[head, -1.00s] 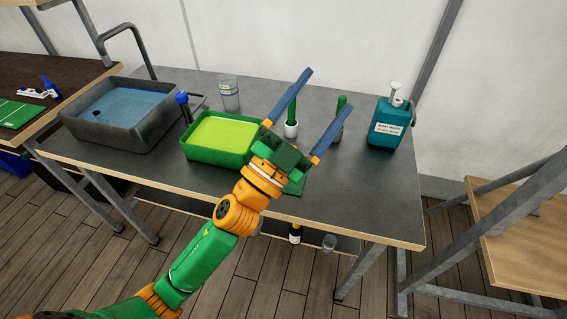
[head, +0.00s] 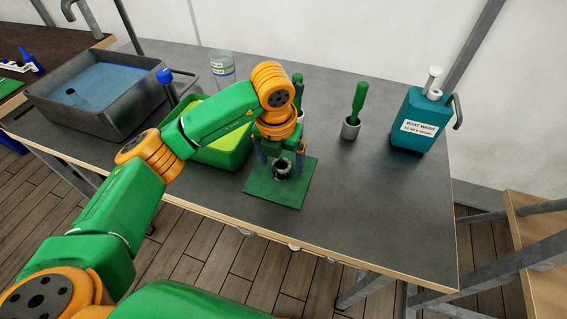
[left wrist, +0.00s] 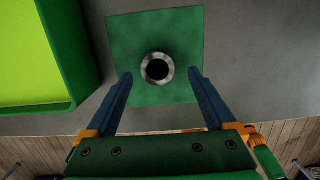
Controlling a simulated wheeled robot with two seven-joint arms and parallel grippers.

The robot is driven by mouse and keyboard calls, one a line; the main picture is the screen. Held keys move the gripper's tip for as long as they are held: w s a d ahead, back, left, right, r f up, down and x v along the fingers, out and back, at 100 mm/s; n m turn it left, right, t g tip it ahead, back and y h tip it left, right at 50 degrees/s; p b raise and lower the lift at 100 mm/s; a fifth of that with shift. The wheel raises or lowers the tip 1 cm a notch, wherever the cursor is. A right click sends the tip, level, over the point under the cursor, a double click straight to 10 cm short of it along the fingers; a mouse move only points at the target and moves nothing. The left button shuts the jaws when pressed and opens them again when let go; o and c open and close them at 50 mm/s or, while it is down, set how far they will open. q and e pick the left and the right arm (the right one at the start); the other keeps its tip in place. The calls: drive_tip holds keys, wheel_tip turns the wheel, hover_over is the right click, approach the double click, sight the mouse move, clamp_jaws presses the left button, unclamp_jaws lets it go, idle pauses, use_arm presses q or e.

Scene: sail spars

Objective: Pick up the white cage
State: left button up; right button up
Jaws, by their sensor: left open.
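A small round piece with a pale grey-white rim and a dark hollow middle (left wrist: 158,69) stands on a green square mat (left wrist: 185,30); it is the only thing here that could be the white cage. In the head view the piece (head: 282,171) is partly covered by my gripper, and the mat (head: 290,193) lies near the table's front edge. My left gripper (head: 281,163) points down over it, open and empty. In the left wrist view its two blue fingers (left wrist: 159,76) reach to either side of the piece, apart from it. My right gripper is not in view.
A green tub with lime-green contents (head: 225,150) stands close left of the mat. A grey basin (head: 110,118), a clear cup (head: 222,72), a green-handled tool in a pot (head: 351,128) and a teal Boat Wash bottle (head: 417,115) stand around. The table's right front is clear.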

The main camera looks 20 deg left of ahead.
sight(282, 165)
use_arm(q)
drive_tip(key=f, duration=0.1)
drive_tip(key=w+f, duration=0.1)
drive_tip(key=f, duration=0.1)
drive_tip(key=shift+a, duration=0.2)
drive_tip(key=shift+w+f, duration=0.1)
drive_tip(key=shift+w, duration=0.05)
drive_tip(key=shift+d, duration=0.1)
drive_tip(key=shift+c, duration=0.9)
drive_tip(key=shift+s, duration=0.25)
drive_tip(key=c, duration=1.1)
clamp_jaws()
drive_tip(key=shift+w, duration=0.15)
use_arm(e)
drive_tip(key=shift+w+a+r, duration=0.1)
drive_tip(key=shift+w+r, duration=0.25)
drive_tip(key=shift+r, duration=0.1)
